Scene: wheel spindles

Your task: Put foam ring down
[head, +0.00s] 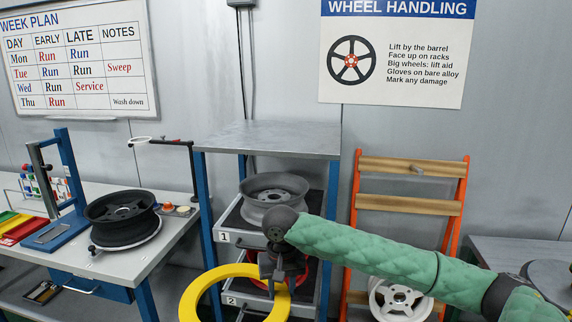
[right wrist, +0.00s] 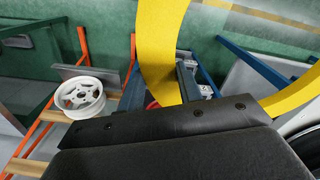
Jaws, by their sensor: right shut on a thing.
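The yellow foam ring (head: 212,277) hangs in front of the blue-framed shelf rack, low in the head view, with its lower part cut off by the picture's edge. My right gripper (head: 272,280) is shut on the ring's upper right rim. In the right wrist view the ring (right wrist: 160,55) rises beyond the dark gripper body (right wrist: 180,125), and the fingertips are hidden there. The ring is clear of the bench on the left. My left gripper is not in view.
A grey wheel (head: 270,195) lies on rack shelf 1 (head: 225,237); a red wheel is partly hidden below. A dark wheel (head: 122,218) sits on the left bench (head: 180,222). The rack top (head: 270,138) is bare. A white wheel (head: 398,300) rests on the orange rack (head: 460,200).

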